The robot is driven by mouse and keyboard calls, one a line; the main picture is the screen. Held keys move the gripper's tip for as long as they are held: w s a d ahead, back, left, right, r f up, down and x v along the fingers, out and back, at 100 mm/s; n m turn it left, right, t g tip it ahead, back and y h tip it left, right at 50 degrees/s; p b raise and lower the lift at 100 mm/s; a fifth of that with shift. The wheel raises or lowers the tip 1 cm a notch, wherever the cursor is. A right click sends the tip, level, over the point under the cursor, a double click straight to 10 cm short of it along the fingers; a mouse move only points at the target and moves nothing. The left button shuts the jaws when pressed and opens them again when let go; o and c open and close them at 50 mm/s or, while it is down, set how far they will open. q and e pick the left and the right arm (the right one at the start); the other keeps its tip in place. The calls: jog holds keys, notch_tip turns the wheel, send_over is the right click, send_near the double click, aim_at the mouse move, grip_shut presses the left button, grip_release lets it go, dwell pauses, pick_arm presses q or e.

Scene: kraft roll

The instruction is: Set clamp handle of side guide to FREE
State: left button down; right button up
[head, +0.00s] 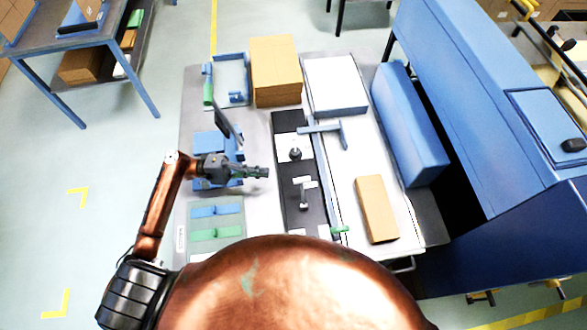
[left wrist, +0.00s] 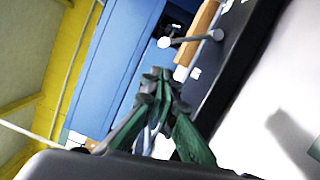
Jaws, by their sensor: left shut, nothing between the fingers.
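A small light-grey clamp handle (head: 303,190) stands on a black plate (head: 315,215) in the middle of the table, over a white patch. In the left wrist view, a grey lever with a round end (left wrist: 190,39) lies beyond the fingertips. Lettering cannot be read, so its setting cannot be told. A long blue guide bar (head: 322,165) runs along the plate's right side. My left gripper (head: 266,173) is shut and empty, left of the black plate and apart from the handle. Its closed fingers show in the left wrist view (left wrist: 160,76). My right gripper is out of view.
A dark knob (head: 295,153) stands farther back on the plate. Brown stacked sheets (head: 276,72) and a white block (head: 335,84) are at the back. A brown box (head: 376,208) lies at right, beside a large blue machine (head: 480,110). Blue fixtures (head: 209,143) stand near my left arm.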

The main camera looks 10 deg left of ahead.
aim_at(303, 194)
pick_arm(q)
jog(key=d, duration=0.2)
jog(key=w+d, duration=0.1)
jog(key=d, duration=0.5)
jog(key=shift+w+d+r+p, duration=0.2)
jog(key=shift+w+p, duration=0.05)
jog(key=shift+p, duration=0.1)
jog(key=shift+w+d, duration=0.1)
jog(key=shift+d, duration=0.65)
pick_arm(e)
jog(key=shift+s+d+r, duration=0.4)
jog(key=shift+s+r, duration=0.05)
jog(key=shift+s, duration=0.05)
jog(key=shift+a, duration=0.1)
